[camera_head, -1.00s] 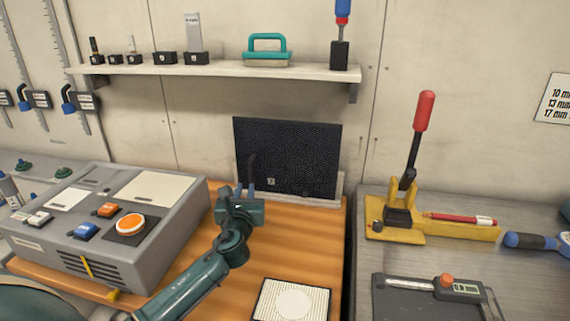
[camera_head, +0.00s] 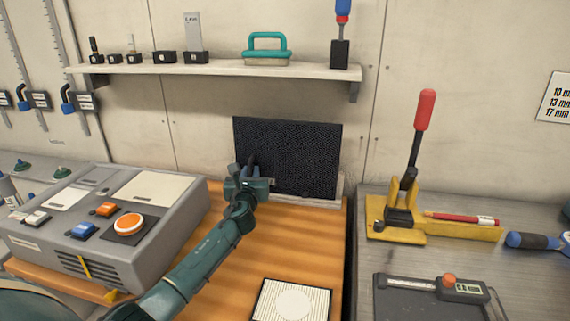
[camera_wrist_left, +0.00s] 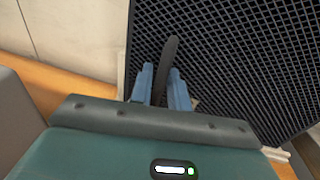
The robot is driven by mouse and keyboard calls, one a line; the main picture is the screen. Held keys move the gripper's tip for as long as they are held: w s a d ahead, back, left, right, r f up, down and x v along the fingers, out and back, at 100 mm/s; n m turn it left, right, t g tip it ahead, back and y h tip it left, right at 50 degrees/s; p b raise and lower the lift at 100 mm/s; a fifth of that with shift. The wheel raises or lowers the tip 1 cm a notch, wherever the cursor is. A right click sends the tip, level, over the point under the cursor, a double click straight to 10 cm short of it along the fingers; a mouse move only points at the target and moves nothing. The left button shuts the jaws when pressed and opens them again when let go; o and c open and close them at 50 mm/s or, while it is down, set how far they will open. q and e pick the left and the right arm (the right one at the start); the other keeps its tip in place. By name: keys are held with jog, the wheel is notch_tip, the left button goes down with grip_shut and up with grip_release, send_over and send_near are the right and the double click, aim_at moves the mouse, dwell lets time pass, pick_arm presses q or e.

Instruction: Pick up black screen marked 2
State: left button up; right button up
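The black mesh screen (camera_head: 300,155) leans nearly upright against the back wall at the rear of the wooden bench, its foot in a pale holder (camera_head: 325,200). Its mesh fills the right of the left wrist view (camera_wrist_left: 240,60). A dark curved handle (camera_wrist_left: 168,55) stands out from its left part. My left gripper (camera_head: 249,168) is in front of the screen's left part. Its two blue fingers (camera_wrist_left: 161,78) are apart, one on each side of the handle, with gaps showing. The number tag is mostly hidden behind the gripper. My right gripper is not in view.
A grey control box (camera_head: 110,225) stands left on the bench. A striped pad with a white disc (camera_head: 292,302) lies at the front. A shelf (camera_head: 215,71) with small tools hangs above. A yellow-based lever tool (camera_head: 400,225) stands on the right-hand bench.

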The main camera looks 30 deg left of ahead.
pick_arm(q)
jog(key=shift+c, duration=0.6)
grip_shut()
dwell(0.6)
jog(key=shift+r, duration=0.1)
